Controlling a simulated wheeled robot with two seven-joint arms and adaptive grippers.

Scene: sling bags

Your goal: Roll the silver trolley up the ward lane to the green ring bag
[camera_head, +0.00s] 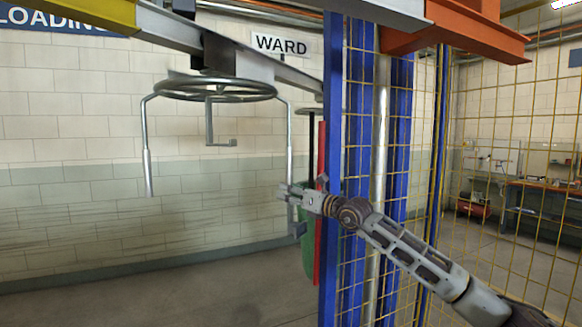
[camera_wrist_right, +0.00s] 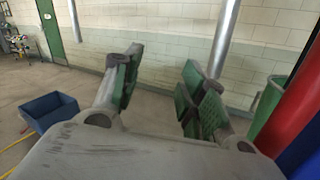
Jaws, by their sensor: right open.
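The silver trolley (camera_head: 215,88) is a wheel-like ring with hanging rods under the overhead rail, left of centre in the head view. Its right-hand rod (camera_head: 290,135) hangs down to my right gripper (camera_head: 290,198). In the right wrist view my right gripper (camera_wrist_right: 160,75) is open with nothing between its green pads. A silver rod (camera_wrist_right: 224,35) hangs beyond its right finger; whether they touch I cannot tell. The green ring bag (camera_head: 308,245) hangs behind the red strip and blue post, mostly hidden; a green edge shows in the right wrist view (camera_wrist_right: 268,105). My left gripper is out of view.
A WARD sign (camera_head: 281,44) is above the rail (camera_head: 262,68). Blue posts (camera_head: 355,120), a red strip (camera_head: 320,215) and yellow mesh (camera_head: 500,110) stand close by my right arm. A blue bin (camera_wrist_right: 48,112) is on the floor. Floor at left is clear.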

